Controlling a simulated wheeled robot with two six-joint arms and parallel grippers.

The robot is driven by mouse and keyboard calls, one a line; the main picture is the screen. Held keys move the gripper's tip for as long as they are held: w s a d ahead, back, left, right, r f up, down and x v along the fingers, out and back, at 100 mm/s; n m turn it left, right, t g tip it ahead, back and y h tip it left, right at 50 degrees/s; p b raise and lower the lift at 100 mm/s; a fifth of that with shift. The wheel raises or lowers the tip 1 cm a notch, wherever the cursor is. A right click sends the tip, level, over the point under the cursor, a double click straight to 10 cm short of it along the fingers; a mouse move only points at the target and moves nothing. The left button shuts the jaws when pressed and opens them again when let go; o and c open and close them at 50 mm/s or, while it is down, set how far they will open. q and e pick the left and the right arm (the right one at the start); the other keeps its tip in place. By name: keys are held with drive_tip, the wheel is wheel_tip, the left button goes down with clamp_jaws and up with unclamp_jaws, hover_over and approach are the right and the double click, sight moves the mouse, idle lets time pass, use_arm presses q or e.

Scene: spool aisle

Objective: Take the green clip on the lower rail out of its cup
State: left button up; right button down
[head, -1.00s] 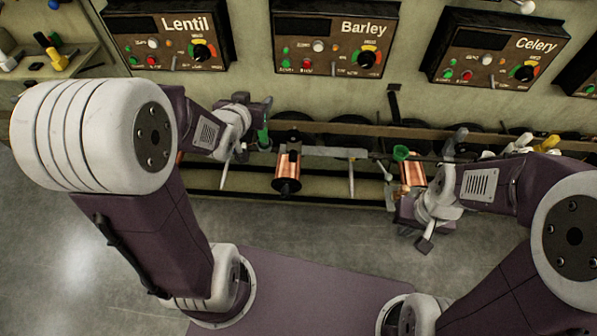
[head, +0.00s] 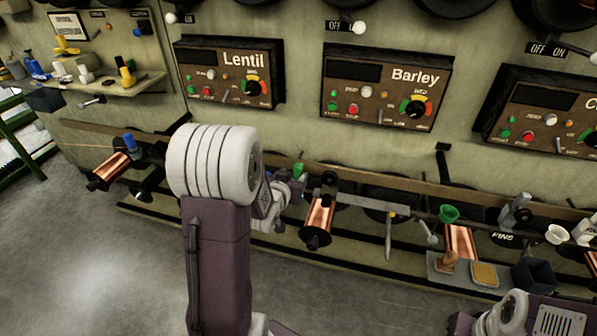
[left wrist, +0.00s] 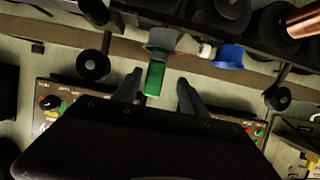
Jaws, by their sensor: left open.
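The green clip (head: 298,170) shows on the rail just left of the Barley-side copper spool in the head view. In the left wrist view the green clip (left wrist: 155,78) points down from a grey cup (left wrist: 163,40). My left gripper (left wrist: 158,88) is open, with one finger on each side of the clip's free end; no closed contact shows. In the head view my left gripper (head: 287,192) is partly hidden by my arm. Only part of my right arm shows at the bottom right, its fingers out of sight.
A blue clip (left wrist: 229,57) is close beside the green one. A copper spool (head: 319,215) stands right of my left gripper. Farther right are a green funnel (head: 449,213) and a dark bin (head: 534,274). Control boxes (head: 229,75) line the wall above; open floor lies in front.

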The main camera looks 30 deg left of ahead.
sight(300, 173)
use_arm(q)
drive_tip(key=shift+x, duration=0.8)
drive_tip(key=w+f+b, duration=0.1)
drive_tip(key=w, duration=0.1)
drive_tip(key=w+f+b, duration=0.1)
drive_tip(key=w, duration=0.1)
drive_tip(key=shift+f, duration=0.25)
drive_tip(key=shift+w, duration=0.3)
use_arm(e)
wheel_tip(300, 173, down, 3)
drive_tip(key=shift+f, duration=0.1)
use_arm(q)
clamp_jaws()
